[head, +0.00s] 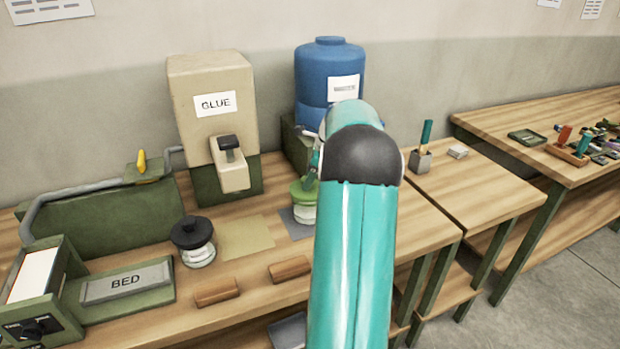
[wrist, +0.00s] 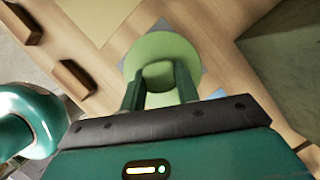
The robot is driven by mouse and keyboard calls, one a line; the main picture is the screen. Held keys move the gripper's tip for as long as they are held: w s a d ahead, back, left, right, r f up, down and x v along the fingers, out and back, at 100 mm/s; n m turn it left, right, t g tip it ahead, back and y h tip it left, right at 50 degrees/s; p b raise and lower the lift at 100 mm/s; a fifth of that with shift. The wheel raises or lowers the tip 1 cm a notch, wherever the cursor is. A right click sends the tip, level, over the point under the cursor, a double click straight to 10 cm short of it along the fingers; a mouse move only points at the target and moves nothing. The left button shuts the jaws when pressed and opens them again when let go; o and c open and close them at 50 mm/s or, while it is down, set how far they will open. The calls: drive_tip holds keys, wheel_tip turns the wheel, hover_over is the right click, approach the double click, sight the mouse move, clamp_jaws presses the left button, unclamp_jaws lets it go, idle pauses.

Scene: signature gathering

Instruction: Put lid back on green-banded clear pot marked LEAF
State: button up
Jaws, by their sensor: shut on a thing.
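A green lid (head: 302,190) with a round knob shows in the head view, left of my teal arm. My gripper (wrist: 158,84) is shut on the lid's knob, with one finger on each side; the lid's disc (wrist: 182,52) spreads beyond the fingers in the wrist view. A clear pot (head: 303,214) is directly under the lid in the head view, standing on a grey-blue mat. The lid looks level and over the pot's mouth; I cannot tell whether it touches the rim. My arm hides part of the pot's right side, and no LEAF marking is readable.
A second clear pot with a black lid (head: 193,240) stands to the left, beside a tan mat (head: 247,237). Two brown wooden blocks (head: 290,269) lie near the front. The GLUE dispenser (head: 213,130) and a blue tank (head: 329,72) stand behind.

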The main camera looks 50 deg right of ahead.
drive_tip(key=o, duration=1.6)
drive_tip(key=shift+r, duration=0.15)
drive_tip(key=shift+r, duration=3.4)
clamp_jaws()
drive_tip(key=shift+f, duration=0.6)
drive_tip(key=shift+f, duration=0.35)
